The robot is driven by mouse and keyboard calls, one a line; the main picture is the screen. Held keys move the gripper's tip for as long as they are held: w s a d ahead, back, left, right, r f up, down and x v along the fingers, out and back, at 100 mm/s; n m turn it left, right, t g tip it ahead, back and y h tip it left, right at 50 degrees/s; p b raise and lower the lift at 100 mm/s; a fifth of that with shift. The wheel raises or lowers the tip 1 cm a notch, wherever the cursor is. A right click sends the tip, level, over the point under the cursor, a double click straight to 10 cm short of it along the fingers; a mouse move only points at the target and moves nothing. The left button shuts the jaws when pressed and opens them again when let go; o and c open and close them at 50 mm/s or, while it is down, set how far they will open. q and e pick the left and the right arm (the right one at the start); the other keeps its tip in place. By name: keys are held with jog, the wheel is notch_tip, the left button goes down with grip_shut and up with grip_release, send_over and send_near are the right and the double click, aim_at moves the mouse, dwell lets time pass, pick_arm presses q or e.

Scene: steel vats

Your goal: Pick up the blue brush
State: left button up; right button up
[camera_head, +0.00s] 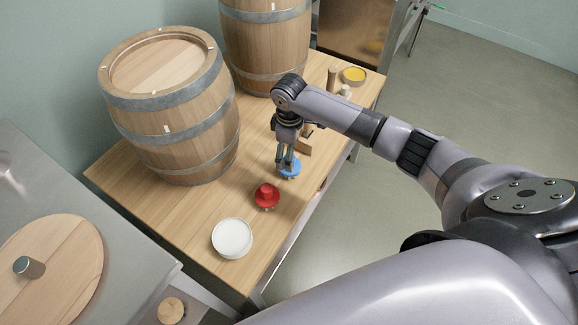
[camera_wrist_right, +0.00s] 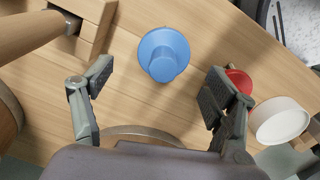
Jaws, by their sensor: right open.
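The blue brush (camera_head: 290,168) stands on the wooden table near its front edge, partly hidden by my right gripper in the head view. In the right wrist view the blue brush (camera_wrist_right: 164,54) is a round blue disc with a knob, seen from above between the two fingers and ahead of them. My right gripper (camera_head: 287,160) points down over the brush. Its fingers (camera_wrist_right: 158,84) are wide apart and hold nothing; I cannot tell how far above the knob they are. My left gripper is in neither view.
A red brush (camera_head: 266,195) stands close to the blue one, with a white round dish (camera_head: 232,238) beyond it. A wooden tool (camera_head: 304,146) lies on the other side. Two barrels (camera_head: 172,105) (camera_head: 266,45) fill the table's back. A yellow-topped tin (camera_head: 354,75) stands at the far end.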

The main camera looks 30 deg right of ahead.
notch_tip(320, 180, down, 2)
jog(key=shift+f, duration=0.1)
jog(key=f, duration=0.3)
jog(key=shift+s+f, duration=0.3)
jog(key=shift+w+f, duration=0.1)
jog(key=shift+f, duration=0.5)
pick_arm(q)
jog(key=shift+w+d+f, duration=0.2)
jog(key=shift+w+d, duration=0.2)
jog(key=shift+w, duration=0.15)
pick_arm(e)
jog(key=shift+c, duration=0.3)
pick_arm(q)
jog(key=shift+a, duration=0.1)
pick_arm(e)
jog(key=c, duration=1.3)
jog(key=shift+o, duration=0.2)
jog(key=shift+r, duration=0.15)
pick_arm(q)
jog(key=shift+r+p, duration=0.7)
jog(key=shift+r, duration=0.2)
pick_arm(e)
notch_tip(320, 180, up, 20)
